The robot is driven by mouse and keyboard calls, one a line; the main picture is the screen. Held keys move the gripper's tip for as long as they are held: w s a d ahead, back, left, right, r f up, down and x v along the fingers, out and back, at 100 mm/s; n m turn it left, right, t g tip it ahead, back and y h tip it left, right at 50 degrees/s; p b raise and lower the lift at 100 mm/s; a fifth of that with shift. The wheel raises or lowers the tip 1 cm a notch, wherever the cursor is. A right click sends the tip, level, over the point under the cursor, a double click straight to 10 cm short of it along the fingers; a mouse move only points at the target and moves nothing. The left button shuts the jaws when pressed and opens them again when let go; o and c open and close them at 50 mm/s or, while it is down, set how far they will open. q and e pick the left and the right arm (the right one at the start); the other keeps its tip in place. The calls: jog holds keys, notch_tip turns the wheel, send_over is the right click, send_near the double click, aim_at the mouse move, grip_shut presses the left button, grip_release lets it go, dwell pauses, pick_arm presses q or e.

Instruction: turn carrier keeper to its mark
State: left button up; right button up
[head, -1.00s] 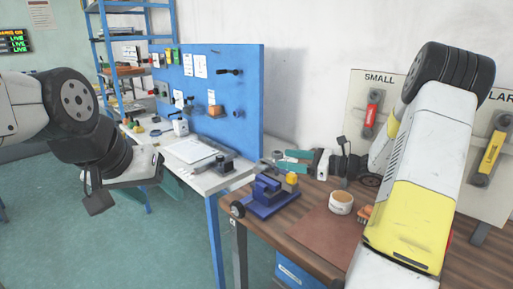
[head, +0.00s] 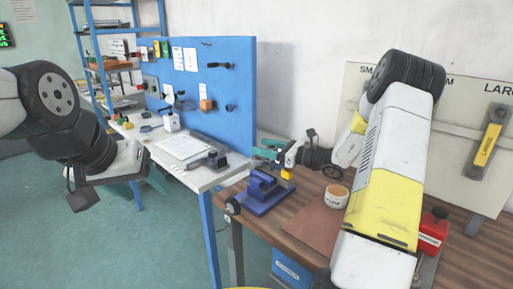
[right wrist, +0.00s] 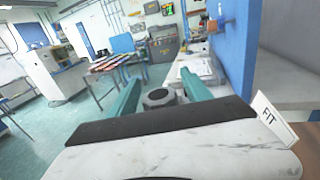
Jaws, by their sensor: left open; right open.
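A blue carrier fixture (head: 262,190) with a small yellow block (head: 287,174) at its right end stands on the brown table's left part. I cannot tell which of its parts is the keeper, and no mark can be made out. My right gripper (head: 264,148) is open just above and behind the fixture, its teal fingers pointing left. In the right wrist view its fingers (right wrist: 160,92) are spread, with a dark round-topped part (right wrist: 158,97) showing between them; I cannot tell what it is. My left gripper (head: 148,188) is open and empty, over the floor left of the benches.
A round tub (head: 335,197) and a brown mat (head: 311,231) lie right of the fixture. A red box (head: 433,230) is further right, partly behind my right arm. A white bench (head: 206,180) with a blue pegboard (head: 225,120) stands left. A tool board (head: 440,120) leans behind.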

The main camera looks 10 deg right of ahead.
grip_shut()
dwell(1.4)
